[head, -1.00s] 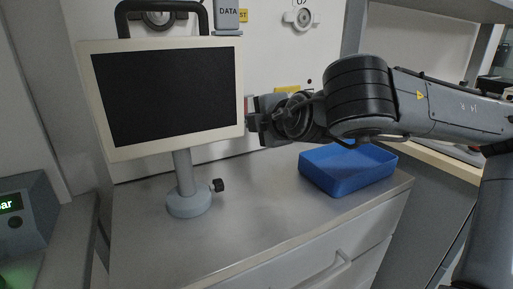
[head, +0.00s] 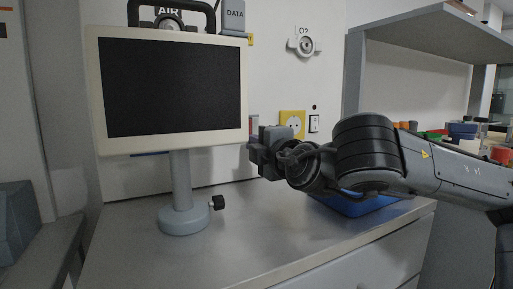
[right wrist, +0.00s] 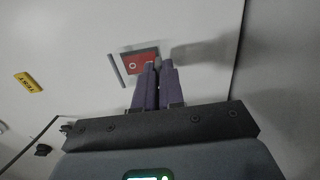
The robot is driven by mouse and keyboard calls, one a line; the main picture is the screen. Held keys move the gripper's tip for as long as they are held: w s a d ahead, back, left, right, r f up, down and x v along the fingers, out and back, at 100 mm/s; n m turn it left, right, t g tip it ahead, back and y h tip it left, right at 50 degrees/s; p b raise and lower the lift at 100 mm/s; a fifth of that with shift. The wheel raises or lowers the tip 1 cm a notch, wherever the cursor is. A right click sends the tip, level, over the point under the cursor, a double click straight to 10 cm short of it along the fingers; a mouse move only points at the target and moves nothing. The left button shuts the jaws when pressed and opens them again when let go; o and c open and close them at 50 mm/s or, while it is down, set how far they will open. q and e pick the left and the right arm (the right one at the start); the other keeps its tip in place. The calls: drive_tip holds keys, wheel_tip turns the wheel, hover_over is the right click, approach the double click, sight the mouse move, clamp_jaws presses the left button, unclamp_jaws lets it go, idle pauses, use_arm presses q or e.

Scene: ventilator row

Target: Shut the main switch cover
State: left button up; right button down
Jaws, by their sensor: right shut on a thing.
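The main switch's red plate (right wrist: 139,62) shows on the pale wall in the right wrist view, just beyond my fingertips. A thin grey bar, likely part of the cover (right wrist: 117,70), stands out at its left edge. My right gripper (right wrist: 158,68) is at the plate's right side, fingers together with a thin grey piece between the tips. That piece appears to belong to the cover, but its outline is hard to make out. In the head view my right gripper (head: 256,153) is at the wall beside the monitor and hides most of the switch. My left gripper is not in view.
A monitor (head: 172,85) on a round-footed stand (head: 184,219) stands close left of my right gripper. A blue tray (head: 357,206) sits behind and below my right arm. A yellow socket (head: 292,123) is on the wall above the arm. The counter's front middle (head: 255,235) is clear.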

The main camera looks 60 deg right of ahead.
drive_tip(key=c, duration=1.2)
unclamp_jaws()
drive_tip(key=shift+c, duration=0.2)
drive_tip(key=p+v, duration=0.2)
drive_tip(key=v, duration=0.8)
drive_tip(key=shift+s+a, duration=0.2)
drive_tip(key=shift+s, duration=0.1)
